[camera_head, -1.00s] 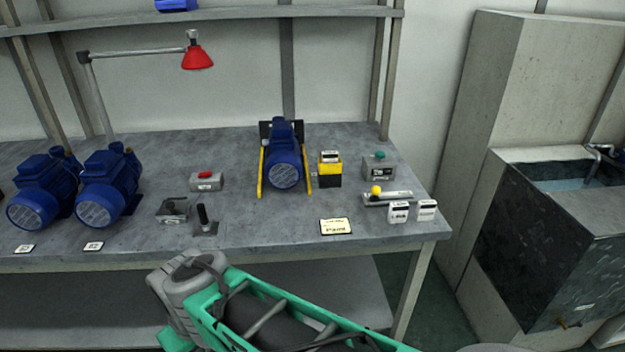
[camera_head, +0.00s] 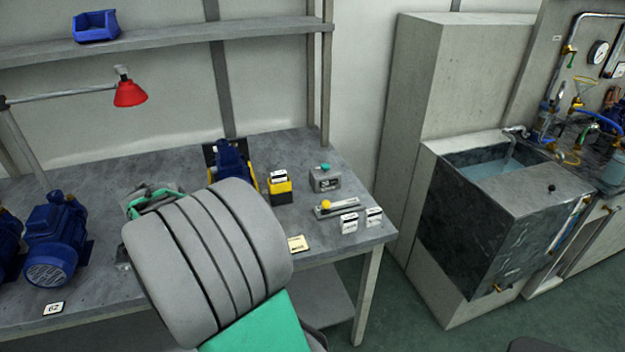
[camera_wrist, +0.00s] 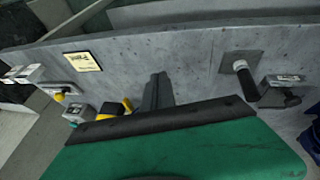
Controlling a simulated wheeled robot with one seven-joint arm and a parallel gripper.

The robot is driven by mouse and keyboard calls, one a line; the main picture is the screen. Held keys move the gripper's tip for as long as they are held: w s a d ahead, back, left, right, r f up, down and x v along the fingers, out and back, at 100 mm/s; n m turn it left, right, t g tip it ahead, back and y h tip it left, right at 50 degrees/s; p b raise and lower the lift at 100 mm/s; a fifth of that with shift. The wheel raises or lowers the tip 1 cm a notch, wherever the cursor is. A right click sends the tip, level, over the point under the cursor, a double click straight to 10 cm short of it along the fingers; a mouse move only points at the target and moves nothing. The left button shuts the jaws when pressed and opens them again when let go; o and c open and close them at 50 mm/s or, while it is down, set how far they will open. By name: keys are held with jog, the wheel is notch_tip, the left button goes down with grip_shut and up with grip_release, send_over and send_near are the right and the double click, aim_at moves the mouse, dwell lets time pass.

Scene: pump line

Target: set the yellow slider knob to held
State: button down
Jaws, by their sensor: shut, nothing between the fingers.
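The yellow slider knob (camera_head: 326,204) sits near the left end of its grey slider track (camera_head: 343,208) on the right part of the bench. Two small white label cards, one at the front (camera_head: 349,223) and one to its right (camera_head: 374,217), stand beside the track; their words are too small to read. The knob also shows in the wrist view (camera_wrist: 59,97), at the left. My gripper (camera_wrist: 158,82) is shut and empty, above the bench and apart from the knob. In the head view my arm hides the gripper's fingers.
A grey box with a green button (camera_head: 325,179) and a yellow-black box (camera_head: 279,189) stand behind and left of the slider. A yellow note (camera_head: 298,244) lies at the bench's front edge. A black upright handle (camera_wrist: 243,76) shows right in the wrist view. A sink (camera_head: 490,170) stands right.

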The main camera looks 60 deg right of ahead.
aim_at(326, 206)
jog(key=s+d+r+m+g+h+p, duration=0.1)
jog(key=s+d, duration=0.3)
jog(key=d, duration=0.6)
jog(key=s+d+r+m+g+h+p, duration=0.1)
jog(key=s+d+r+m+g+p, duration=0.1)
jog(key=d, duration=0.8)
jog(key=s+m+p, duration=0.1)
jog(key=s+p, duration=0.1)
jog(key=shift+s+d+r+m+g+h, duration=0.25)
jog(key=shift+s+d+m+g+h, duration=0.05)
jog(key=shift+d+m+g+h, duration=0.1)
jog(key=p+x, duration=0.2)
jog(key=x, duration=0.7)
jog(key=shift+s, duration=0.1)
jog(key=s+d+p, duration=0.2)
jog(key=shift+s+d+r, duration=0.1)
jog(key=shift+s+d, duration=0.05)
jog(key=shift+s, duration=0.25)
jog(key=shift+s+d, duration=0.2)
